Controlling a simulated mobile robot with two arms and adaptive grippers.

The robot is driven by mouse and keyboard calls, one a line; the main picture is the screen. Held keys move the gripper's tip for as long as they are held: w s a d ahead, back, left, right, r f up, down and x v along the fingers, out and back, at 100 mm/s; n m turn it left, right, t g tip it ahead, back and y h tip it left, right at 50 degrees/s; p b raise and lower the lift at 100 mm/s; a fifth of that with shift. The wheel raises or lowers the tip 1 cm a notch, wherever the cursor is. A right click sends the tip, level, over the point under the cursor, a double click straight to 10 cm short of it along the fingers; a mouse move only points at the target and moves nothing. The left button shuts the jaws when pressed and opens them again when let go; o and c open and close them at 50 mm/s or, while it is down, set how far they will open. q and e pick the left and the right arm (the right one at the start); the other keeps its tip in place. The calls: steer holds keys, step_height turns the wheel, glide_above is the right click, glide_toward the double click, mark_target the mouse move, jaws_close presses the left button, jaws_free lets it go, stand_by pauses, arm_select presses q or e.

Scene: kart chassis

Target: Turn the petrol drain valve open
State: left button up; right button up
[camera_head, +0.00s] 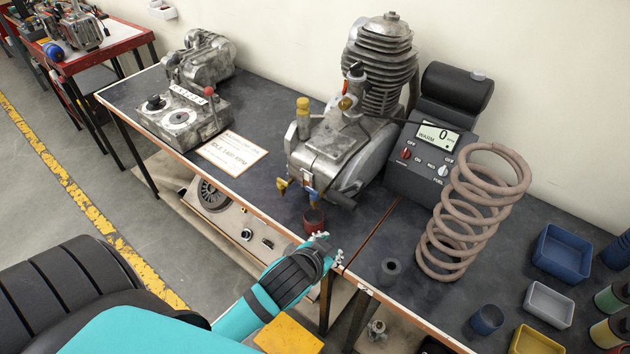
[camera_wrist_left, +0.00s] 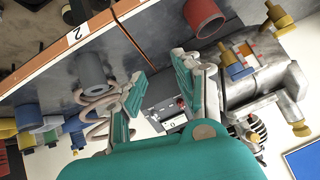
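A grey engine (camera_head: 340,150) stands on the dark bench. Low on its front are a small yellow handle (camera_head: 283,186) and a blue-and-brown fitting (camera_head: 311,192); I cannot tell from any label which is the petrol drain valve. They also show in the left wrist view as a yellow handle (camera_wrist_left: 275,14) and a yellow-brown tap (camera_wrist_left: 233,58). A dark red cup (camera_head: 314,221) stands under the blue fitting, also seen in the wrist view (camera_wrist_left: 205,18). My left gripper (camera_head: 331,248) is open and empty at the bench's front edge, apart from the fittings. My right gripper is out of view.
A large coil spring (camera_head: 470,220), a meter box (camera_head: 428,160) and a grey cylinder (camera_head: 391,269) are on the bench right of the gripper. Small bins (camera_head: 550,303) stand at far right.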

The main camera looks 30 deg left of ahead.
arm_select(q)
steer(key=w+d+r+m+t+h, duration=0.25)
steer(key=w+r+t, duration=0.3)
steer(key=r, duration=0.55)
steer(key=w+d+r+m+t+h, duration=0.15)
steer(key=w+d+r+t, duration=0.35)
steer(key=r, duration=0.6)
steer(key=d+r+m+g+h, duration=0.6)
steer(key=d+r+m+h, duration=0.35)
steer(key=m+h, duration=0.45)
steer(key=m+g+y, duration=0.6)
steer(key=g+y, duration=0.9)
steer(key=y, duration=0.3)
glide_toward(315, 191)
steer(key=shift+h, duration=0.3)
steer(key=f+p, duration=0.1)
steer(key=f, duration=0.2)
steer(key=f+p, duration=0.2)
steer(key=f, duration=0.1)
steer(key=a+f+p, duration=0.1)
steer(key=f, duration=0.2)
steer(key=shift+s+f+p, duration=0.3)
steer(key=shift+f+p, duration=0.05)
steer(key=shift+p, duration=0.05)
